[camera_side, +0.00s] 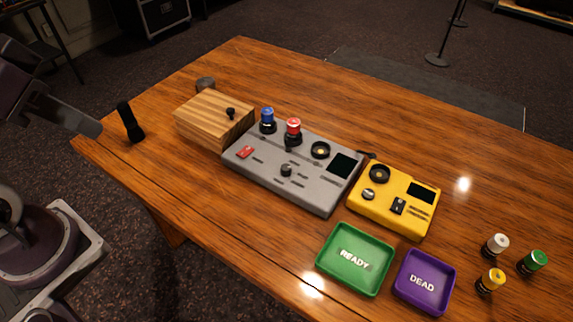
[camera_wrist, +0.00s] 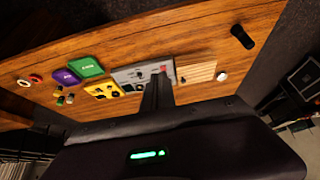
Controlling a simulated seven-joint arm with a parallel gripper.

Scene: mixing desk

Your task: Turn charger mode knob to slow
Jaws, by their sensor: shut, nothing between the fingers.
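A grey device (camera_side: 324,200) lies mid-table with a dark knob (camera_side: 286,170) on its front half. I cannot tell which knob is the charger mode knob, nor read any setting. My gripper (camera_wrist: 157,90) is shut and empty, well away from both devices. In the side view my arm is at the left edge.
A wooden block (camera_side: 206,122) adjoins the grey device. A black cylinder (camera_side: 131,122) stands at the left table end. A green READY tray (camera_side: 330,277), a purple DEAD tray (camera_side: 405,297) and several loose cells (camera_side: 490,281) lie front right.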

